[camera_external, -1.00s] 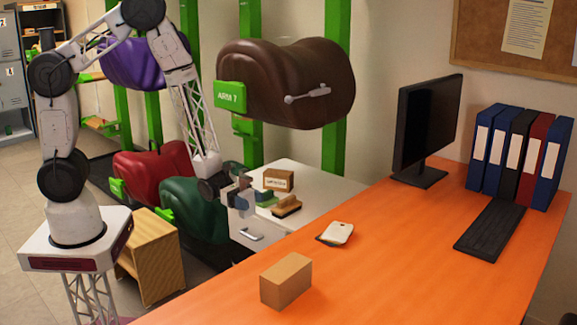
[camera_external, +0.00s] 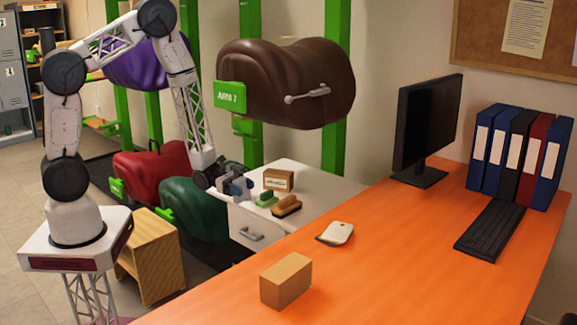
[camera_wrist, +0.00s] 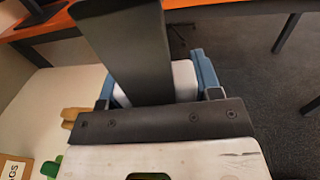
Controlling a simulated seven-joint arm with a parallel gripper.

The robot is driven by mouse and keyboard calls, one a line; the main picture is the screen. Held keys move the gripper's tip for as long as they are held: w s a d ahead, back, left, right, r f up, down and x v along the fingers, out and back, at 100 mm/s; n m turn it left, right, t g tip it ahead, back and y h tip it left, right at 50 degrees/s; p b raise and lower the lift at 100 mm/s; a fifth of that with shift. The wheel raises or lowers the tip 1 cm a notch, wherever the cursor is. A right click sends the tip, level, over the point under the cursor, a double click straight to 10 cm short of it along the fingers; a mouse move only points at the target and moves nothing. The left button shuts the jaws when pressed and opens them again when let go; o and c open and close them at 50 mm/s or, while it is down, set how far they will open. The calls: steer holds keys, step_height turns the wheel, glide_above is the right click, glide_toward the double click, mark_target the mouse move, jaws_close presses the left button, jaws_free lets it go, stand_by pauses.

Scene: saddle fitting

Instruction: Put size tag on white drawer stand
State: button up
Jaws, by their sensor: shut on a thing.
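The white drawer stand (camera_external: 320,188) stands behind the orange desk, its handled drawer front facing left. My gripper (camera_external: 240,187) is just past its left edge, at about the height of its top. In the wrist view, a white piece (camera_wrist: 184,80) sits between the blue fingers of my gripper (camera_wrist: 160,85), partly hidden by a dark bar. My gripper is shut on it; I cannot tell for sure that it is the size tag. A white card-like thing (camera_external: 337,232) lies on the orange desk; I see no readable marking on it.
On the stand's top are a labelled box (camera_external: 279,180), a green brush (camera_external: 266,198) and a brown brush (camera_external: 287,206). The top's right part is clear. A cardboard block (camera_external: 286,280) and a monitor (camera_external: 428,125) stand on the orange desk (camera_external: 400,270). A brown saddle (camera_external: 285,85) hangs above.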

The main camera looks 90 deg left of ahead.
steer(key=s+a+f+n+t+y, duration=0.1)
steer(key=s+a+f, duration=0.2)
steer(key=s+a, duration=0.8)
steer(key=s+a+f+n+t+y, duration=0.1)
steer(key=s+a+f, duration=0.3)
steer(key=s+a, duration=0.7)
steer(key=shift+s+a+f+n+y, duration=0.2)
steer(key=shift+a+n+y, duration=0.5)
steer(key=shift+a, duration=1.95)
steer(key=w+a+f, duration=0.1)
steer(key=w+a, duration=0.9)
steer(key=a, duration=0.2)
steer(key=shift+w+f, duration=0.15)
steer(key=shift+w, duration=0.1)
steer(key=shift+f, duration=0.1)
steer(key=shift+f, duration=1.7)
steer(key=shift+f, duration=0.15)
